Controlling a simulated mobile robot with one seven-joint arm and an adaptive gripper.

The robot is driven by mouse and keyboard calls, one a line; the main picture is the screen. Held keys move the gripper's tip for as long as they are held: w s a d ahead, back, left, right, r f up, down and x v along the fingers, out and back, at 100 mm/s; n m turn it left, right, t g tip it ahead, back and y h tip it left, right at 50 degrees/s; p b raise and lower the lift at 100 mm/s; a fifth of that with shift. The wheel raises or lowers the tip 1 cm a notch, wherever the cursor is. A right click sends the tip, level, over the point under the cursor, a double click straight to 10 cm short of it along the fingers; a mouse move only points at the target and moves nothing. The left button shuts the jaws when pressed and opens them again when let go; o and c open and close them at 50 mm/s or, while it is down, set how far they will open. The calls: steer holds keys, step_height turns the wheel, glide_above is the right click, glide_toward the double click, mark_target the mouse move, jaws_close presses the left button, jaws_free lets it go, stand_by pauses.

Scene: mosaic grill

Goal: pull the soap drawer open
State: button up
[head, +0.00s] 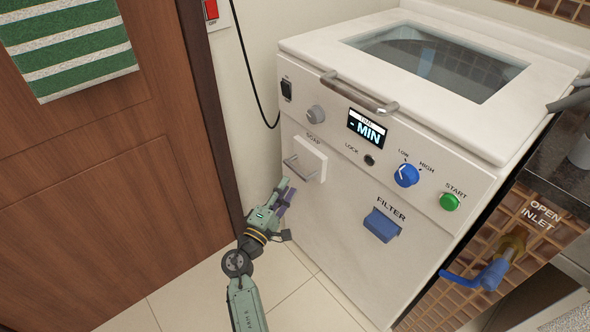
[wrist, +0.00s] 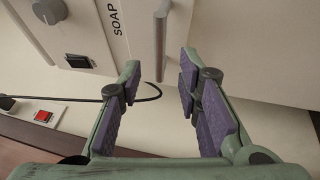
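The soap drawer (head: 309,158) is a white panel with a metal bar handle (head: 300,172), low on the left of the machine's front under the word SOAP. Its front stands slightly proud of the machine face, with no open gap clearly visible. My gripper (head: 284,188) is just below and left of the handle in the head view. In the wrist view, my gripper (wrist: 161,68) is open, its purple-padded fingers apart and empty. The handle (wrist: 160,45) lies just beyond the fingertips, roughly centred between them, with no visible contact.
The white washing machine (head: 340,220) carries a top handle (head: 358,93), a grey knob (head: 315,114), a blue knob (head: 406,175), a green button (head: 449,202) and a blue filter handle (head: 381,225). A wooden door (head: 90,190) stands close on the left. A black cord (head: 254,80) hangs behind.

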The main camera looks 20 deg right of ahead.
mark_target(295, 169)
steer(key=p+x, duration=0.1)
steer(key=x, duration=0.6)
steer(key=shift+w, duration=0.15)
steer(key=shift+c, duration=0.3)
jaws_close()
stand_by(0.4)
